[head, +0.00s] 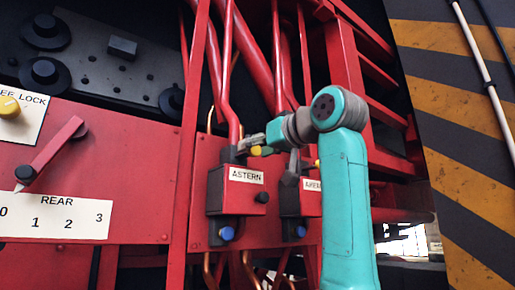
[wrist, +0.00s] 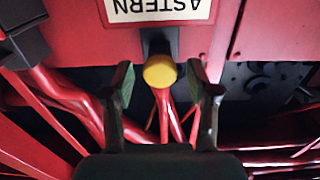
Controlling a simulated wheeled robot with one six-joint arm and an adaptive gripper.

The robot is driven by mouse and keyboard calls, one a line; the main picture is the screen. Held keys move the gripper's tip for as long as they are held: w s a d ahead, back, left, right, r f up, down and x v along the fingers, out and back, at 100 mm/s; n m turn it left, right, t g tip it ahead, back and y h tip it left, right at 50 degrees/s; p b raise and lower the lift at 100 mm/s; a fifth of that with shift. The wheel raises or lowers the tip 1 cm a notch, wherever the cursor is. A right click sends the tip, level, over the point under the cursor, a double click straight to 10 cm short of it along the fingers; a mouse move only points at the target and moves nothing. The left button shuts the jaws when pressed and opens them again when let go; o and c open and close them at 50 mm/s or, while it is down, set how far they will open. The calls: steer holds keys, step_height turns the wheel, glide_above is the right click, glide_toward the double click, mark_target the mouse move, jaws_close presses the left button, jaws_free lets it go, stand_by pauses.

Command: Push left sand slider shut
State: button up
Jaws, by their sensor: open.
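The left box (head: 235,192) is red with a dark top and bears an ASTERN label (head: 246,176); the label shows upside down in the wrist view (wrist: 157,8). A yellow knob (wrist: 160,71) on a dark stem stands out from this box, apparently the left slider's handle. It also shows small in the head view (head: 256,150). My gripper (head: 250,143) is open at the box's top, its two fingers (wrist: 160,86) on either side of the knob with gaps visible. Contact cannot be told. A blue knob (head: 227,233) sits under the box.
A second similar box (head: 290,202) stands to the right, partly hidden by my arm, with a blue knob (head: 300,231) below. Red pipes (head: 228,80) rise behind the boxes. A lever (head: 50,154) over a REAR scale (head: 55,217) is at left. A striped wall (head: 450,120) stands at right.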

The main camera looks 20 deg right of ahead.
mark_target(248, 152)
jaws_close()
steer(key=shift+x, duration=1.9)
steer(key=shift+r, duration=0.1)
jaws_free()
steer(key=shift+w, duration=0.1)
